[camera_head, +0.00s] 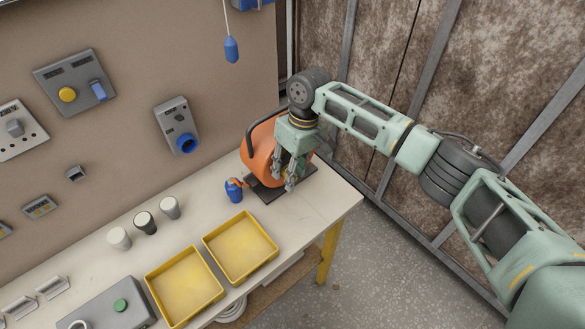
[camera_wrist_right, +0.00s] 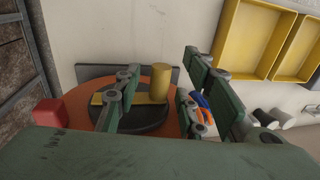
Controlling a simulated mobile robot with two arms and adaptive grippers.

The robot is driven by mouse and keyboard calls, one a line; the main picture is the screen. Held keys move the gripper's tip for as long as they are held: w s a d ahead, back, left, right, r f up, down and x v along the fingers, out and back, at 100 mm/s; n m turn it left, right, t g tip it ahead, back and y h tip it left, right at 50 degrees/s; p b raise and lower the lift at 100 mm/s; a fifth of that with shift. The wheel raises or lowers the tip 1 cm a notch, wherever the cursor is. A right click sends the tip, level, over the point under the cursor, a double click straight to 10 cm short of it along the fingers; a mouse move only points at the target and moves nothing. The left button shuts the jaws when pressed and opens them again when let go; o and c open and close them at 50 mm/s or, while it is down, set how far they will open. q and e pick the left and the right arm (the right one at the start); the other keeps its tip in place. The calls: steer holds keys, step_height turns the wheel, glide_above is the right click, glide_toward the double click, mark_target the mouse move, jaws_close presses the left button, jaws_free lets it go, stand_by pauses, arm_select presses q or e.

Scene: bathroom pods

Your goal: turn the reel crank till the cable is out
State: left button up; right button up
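The orange cable reel (camera_head: 259,150) stands on a dark base plate (camera_head: 268,194) at the right end of the bench. In the right wrist view the reel (camera_wrist_right: 78,98) has a dark hub with a yellow crank arm (camera_wrist_right: 100,98) and a yellow knob (camera_wrist_right: 160,82). My right gripper (camera_head: 283,184) points down in front of the reel and hides part of it. In the wrist view its fingers (camera_wrist_right: 158,88) are apart, with the knob showing between them; contact is not visible. A blue plug (camera_head: 233,191) with an orange end sits left of the reel. My left gripper is out of view.
Two yellow trays (camera_head: 240,249) (camera_head: 185,287) lie on the bench (camera_head: 318,206) left of the reel. Several cups (camera_head: 145,223) stand behind them, near the wall panel with sockets (camera_head: 177,126). A blue pendant (camera_head: 231,49) hangs above. A red block (camera_wrist_right: 50,113) shows beside the reel.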

steer(key=shift+c, duration=0.3)
jaws_close()
steer(key=shift+s+a+t+h+p, duration=0.15)
steer(key=shift+t+h+p, duration=0.35)
steer(key=shift+p, duration=0.6)
steer(key=shift+a+f+t+h+p, duration=0.15)
steer(key=shift+f+t+h+p, duration=0.15)
steer(key=shift+h+p, duration=0.4)
steer(key=shift+s+f+t+h+p, duration=0.1)
steer(key=shift+f+t+h+p, duration=0.3)
steer(key=shift+t+h+p, duration=0.35)
steer(key=shift+f+t+h, duration=0.4)
steer(key=shift+t+h, duration=0.15)
steer(key=shift+h, duration=0.3)
